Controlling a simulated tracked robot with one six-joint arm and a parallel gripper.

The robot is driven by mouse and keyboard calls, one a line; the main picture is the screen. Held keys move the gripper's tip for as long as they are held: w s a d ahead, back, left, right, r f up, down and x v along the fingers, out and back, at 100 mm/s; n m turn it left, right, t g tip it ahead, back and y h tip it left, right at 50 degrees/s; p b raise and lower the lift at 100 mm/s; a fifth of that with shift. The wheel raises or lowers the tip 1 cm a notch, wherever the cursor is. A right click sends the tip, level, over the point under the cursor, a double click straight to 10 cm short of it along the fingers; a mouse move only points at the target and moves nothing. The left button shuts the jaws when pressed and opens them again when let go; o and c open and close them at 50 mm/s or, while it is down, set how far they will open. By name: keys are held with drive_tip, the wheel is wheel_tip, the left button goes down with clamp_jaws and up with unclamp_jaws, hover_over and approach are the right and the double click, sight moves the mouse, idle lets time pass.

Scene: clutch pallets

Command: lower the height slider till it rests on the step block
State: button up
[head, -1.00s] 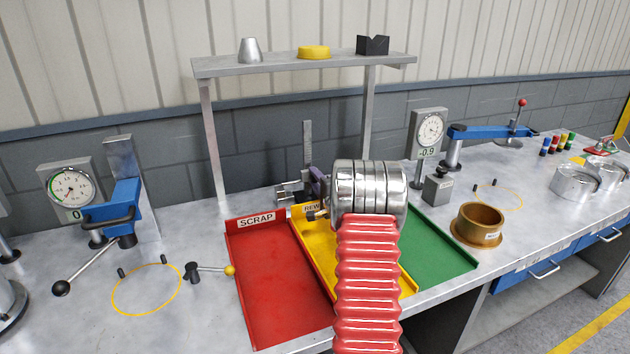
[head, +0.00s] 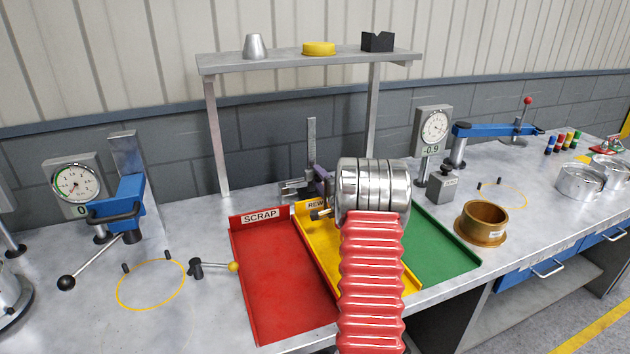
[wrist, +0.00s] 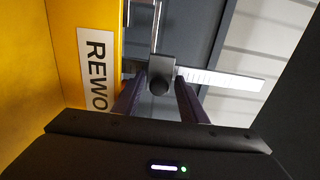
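The height gauge, with its upright grey scale (head: 312,140), stands at the back of the yellow REWORK tray. In the wrist view its scale (wrist: 225,78) runs sideways to the right. The slider (wrist: 160,68) is a dark grey block with a round black knob (wrist: 159,86) facing my gripper. My gripper (wrist: 161,90) has one dark purple finger on each side of the knob and slider. I cannot tell whether the fingertips press on the slider. In the head view a finger (head: 322,178) shows beside the gauge. My wrist hides much of it, and I cannot make out the step block clearly.
The red SCRAP tray (head: 241,290), yellow tray (head: 305,232) and green tray (head: 440,238) lie around my arm. A shelf (head: 280,60) stands above the gauge on two posts. A brass ring (head: 483,222) and a dial gauge (head: 434,126) are to the right.

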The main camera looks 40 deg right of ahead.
drive_tip(key=s+a+n, duration=0.1)
drive_tip(key=s, duration=0.3)
drive_tip(key=s+a+f+n, duration=0.1)
drive_tip(key=s+a+n, duration=0.1)
drive_tip(key=s, duration=0.3)
drive_tip(key=s+a+n+g, duration=0.1)
drive_tip(key=s+a, duration=0.1)
drive_tip(key=s, duration=0.2)
drive_tip(key=shift+s+f+n, duration=0.15)
drive_tip(key=shift+f+n, duration=0.05)
drive_tip(key=shift+n, duration=0.1)
drive_tip(key=n, duration=0.1)
drive_tip(key=n+g, duration=0.1)
drive_tip(key=n, duration=0.1)
drive_tip(key=shift+s+a+f, duration=0.1)
drive_tip(key=shift+s+f, duration=0.1)
drive_tip(key=shift+a+r+n, duration=0.1)
drive_tip(key=shift+a+n, duration=0.05)
drive_tip(key=shift+n, duration=0.75)
drive_tip(key=shift+a+r+n+g, duration=0.3)
drive_tip(key=shift+n+g, duration=0.1)
drive_tip(key=shift+n, duration=0.5)
drive_tip(key=w+a+r+n, duration=0.2)
drive_tip(key=a+r+n, duration=0.5)
drive_tip(key=r, duration=0.4)
drive_tip(key=shift+w+a, duration=0.4)
drive_tip(key=shift+a, duration=0.05)
